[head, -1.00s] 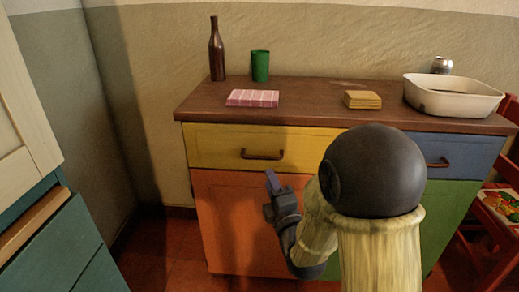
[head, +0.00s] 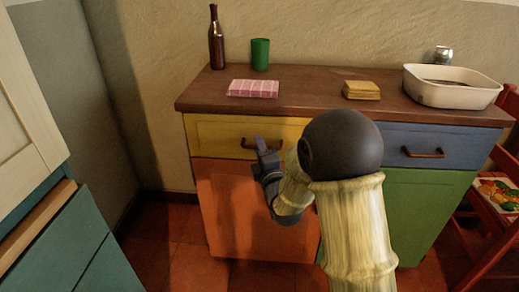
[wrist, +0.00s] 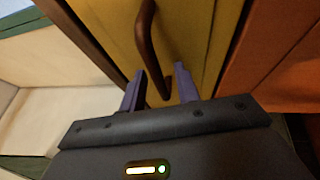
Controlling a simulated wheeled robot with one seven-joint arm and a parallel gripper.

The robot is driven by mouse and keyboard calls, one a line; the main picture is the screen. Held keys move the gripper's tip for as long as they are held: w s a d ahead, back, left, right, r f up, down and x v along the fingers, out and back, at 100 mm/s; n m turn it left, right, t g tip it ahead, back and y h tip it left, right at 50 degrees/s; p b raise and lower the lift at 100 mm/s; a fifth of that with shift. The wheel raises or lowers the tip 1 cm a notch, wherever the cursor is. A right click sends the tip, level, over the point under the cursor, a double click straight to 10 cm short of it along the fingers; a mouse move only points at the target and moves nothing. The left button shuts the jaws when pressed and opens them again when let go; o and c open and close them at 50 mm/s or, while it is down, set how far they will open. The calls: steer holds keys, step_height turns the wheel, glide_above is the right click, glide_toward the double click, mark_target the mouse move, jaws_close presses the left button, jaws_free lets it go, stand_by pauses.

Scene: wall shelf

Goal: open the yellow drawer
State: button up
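The yellow drawer (head: 215,136) is at the upper left of the cabinet, and its front looks flush with the cabinet. Its dark bar handle (head: 246,146) is partly hidden by my gripper (head: 262,146) in the head view. In the wrist view the handle (wrist: 146,40) runs down from the top edge against the yellow front. My gripper (wrist: 160,72) is open there, with one purple finger on each side of the handle's lower part. I see gaps beside the handle; contact cannot be told.
An orange door (head: 225,205) is below the drawer, and a blue drawer (head: 455,150) is to the right. A bottle (head: 216,42), green cup (head: 260,54) and white basin (head: 450,95) stand on the wooden top. A teal cabinet (head: 50,235) stands at the left.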

steer(key=shift+w, duration=0.1)
jaws_close()
steer(key=shift+a, duration=0.1)
stand_by(0.3)
